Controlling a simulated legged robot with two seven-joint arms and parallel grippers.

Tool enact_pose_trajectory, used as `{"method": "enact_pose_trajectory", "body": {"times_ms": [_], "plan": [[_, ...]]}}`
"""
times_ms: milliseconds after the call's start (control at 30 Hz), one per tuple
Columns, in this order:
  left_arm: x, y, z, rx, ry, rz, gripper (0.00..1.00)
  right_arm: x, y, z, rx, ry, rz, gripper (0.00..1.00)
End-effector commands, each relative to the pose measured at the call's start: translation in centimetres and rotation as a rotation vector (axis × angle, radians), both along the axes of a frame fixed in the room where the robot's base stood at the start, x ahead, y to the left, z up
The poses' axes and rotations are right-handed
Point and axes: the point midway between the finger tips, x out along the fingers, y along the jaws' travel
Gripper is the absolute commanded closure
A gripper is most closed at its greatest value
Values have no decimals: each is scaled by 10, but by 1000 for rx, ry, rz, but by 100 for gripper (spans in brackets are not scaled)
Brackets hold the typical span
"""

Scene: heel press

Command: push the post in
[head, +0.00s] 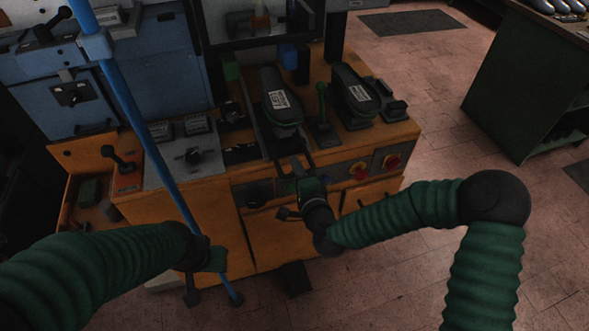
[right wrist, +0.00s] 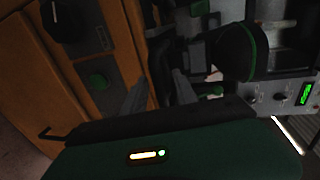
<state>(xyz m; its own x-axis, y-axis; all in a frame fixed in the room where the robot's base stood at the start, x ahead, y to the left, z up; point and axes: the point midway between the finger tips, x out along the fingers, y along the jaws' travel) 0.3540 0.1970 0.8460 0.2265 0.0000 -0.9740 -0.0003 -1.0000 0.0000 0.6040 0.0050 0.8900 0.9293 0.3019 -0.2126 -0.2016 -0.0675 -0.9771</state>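Two black shoe-shaped forms with white labels, a left one (head: 281,97) and a right one (head: 354,92), stand on the orange machine (head: 212,200). I cannot tell for sure which part is the post; a dark upright piece (right wrist: 163,72) shows beyond my right fingers in the right wrist view. My right gripper (head: 295,166) is at the machine's front edge, just below the left form. Its two grey fingers (right wrist: 158,98) are apart, with no clear grip on anything. My left gripper (head: 205,262) is low at the left, beside a slanting blue pole (head: 150,128); its fingers are unclear.
A green-handled lever (head: 321,104) stands between the forms. Blue cabinets (head: 150,65) stand at the back left. A green bench (head: 530,85) is at the right, with open floor before it.

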Motion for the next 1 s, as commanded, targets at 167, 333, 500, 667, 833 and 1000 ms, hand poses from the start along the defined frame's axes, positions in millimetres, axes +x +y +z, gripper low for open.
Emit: {"method": "enact_pose_trajectory", "body": {"times_ms": [167,333,500,667,833,1000], "plan": [[0,0,-1,0,0,0,64,14,4,-4,0,0,0,66],[0,0,-1,0,0,0,64,15,4,-4,-1,0,1,66],[0,0,-1,0,0,0,64,15,4,-4,-1,0,0,80],[0,0,-1,0,0,0,64,15,4,-4,-1,1,1,100],[0,0,-1,0,0,0,64,14,5,-5,-1,2,2,100],[0,0,-1,0,0,0,64,14,5,-5,-1,4,4,100]]}}
